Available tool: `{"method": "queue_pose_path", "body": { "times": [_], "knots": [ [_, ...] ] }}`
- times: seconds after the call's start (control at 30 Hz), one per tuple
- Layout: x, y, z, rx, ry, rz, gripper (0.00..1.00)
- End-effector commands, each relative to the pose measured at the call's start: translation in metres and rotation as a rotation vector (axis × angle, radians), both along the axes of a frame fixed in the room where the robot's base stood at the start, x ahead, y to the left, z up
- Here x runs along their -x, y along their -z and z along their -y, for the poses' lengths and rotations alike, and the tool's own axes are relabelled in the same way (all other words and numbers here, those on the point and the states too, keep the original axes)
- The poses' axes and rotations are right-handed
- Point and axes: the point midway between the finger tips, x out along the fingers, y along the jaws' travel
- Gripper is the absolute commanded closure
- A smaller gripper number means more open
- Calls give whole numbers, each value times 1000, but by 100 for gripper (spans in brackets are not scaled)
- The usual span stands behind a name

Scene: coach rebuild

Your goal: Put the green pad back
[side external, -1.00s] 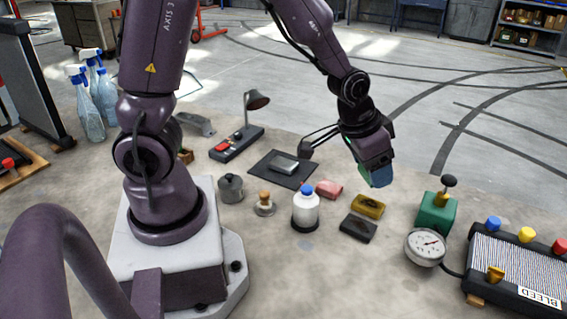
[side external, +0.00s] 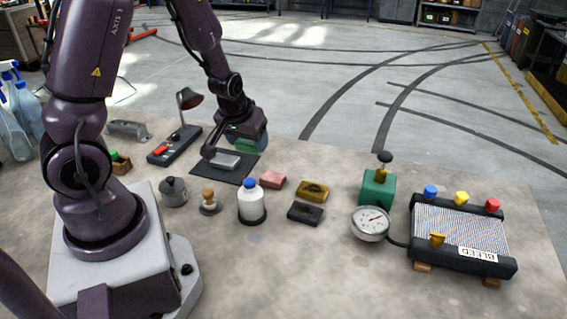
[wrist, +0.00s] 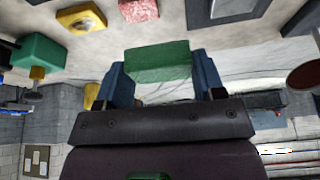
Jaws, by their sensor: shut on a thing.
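My gripper (side external: 248,140) is shut on the green pad (side external: 243,147), which is held in the air over or just behind the right part of the dark mat (side external: 210,176). In the wrist view the green pad (wrist: 158,60) lies crosswise between the two blue fingers of my gripper (wrist: 160,80). A flat silver block (side external: 224,161) lies on the mat.
A white bottle with a blue cap (side external: 251,204), a wooden-knobbed stamp (side external: 209,203) and a grey pot (side external: 173,192) stand in front of the mat. A lamp on a switch base (side external: 175,146) stands left.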

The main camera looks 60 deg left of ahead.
Motion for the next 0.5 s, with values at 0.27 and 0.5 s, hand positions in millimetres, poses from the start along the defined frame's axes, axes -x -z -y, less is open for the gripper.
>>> {"method": "queue_pose_path", "body": {
  "times": [0.27,0.5],
  "knots": [
    [-8,2,-7,-2,-68,-1,59],
    [-52,26,-33,-1,-71,-2,59]
  ]
}}
